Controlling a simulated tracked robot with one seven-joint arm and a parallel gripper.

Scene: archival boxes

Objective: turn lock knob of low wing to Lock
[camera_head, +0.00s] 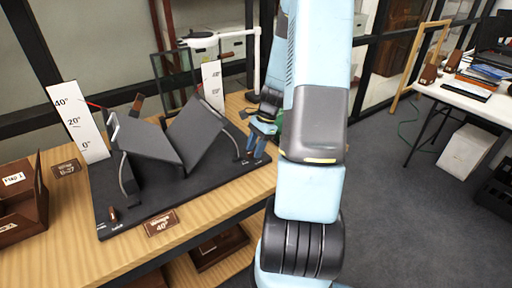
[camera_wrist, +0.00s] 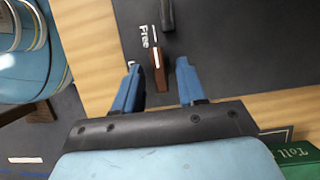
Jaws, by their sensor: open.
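A dark cradle base (camera_head: 140,200) on the wooden table carries two grey wings, the left wing (camera_head: 150,140) and the right wing (camera_head: 195,130). I cannot tell for sure which is the low wing. A small brown knob (camera_head: 113,213) stands at the base's front left corner. My gripper (camera_head: 258,148) is at the base's right end. In the wrist view my gripper (camera_wrist: 158,65) is open, with its blue fingers on either side of a brown lock knob (camera_wrist: 159,76). Gaps show on both sides of the knob. A white line and the word "Free" (camera_wrist: 144,36) are beside it.
White angle scales (camera_head: 80,122) and (camera_head: 213,86) stand behind the wings. A brown plaque (camera_head: 160,224) marked 40° lies at the front edge. An open brown box (camera_head: 22,200) is at left. A green box (camera_wrist: 298,160) shows at lower right in the wrist view.

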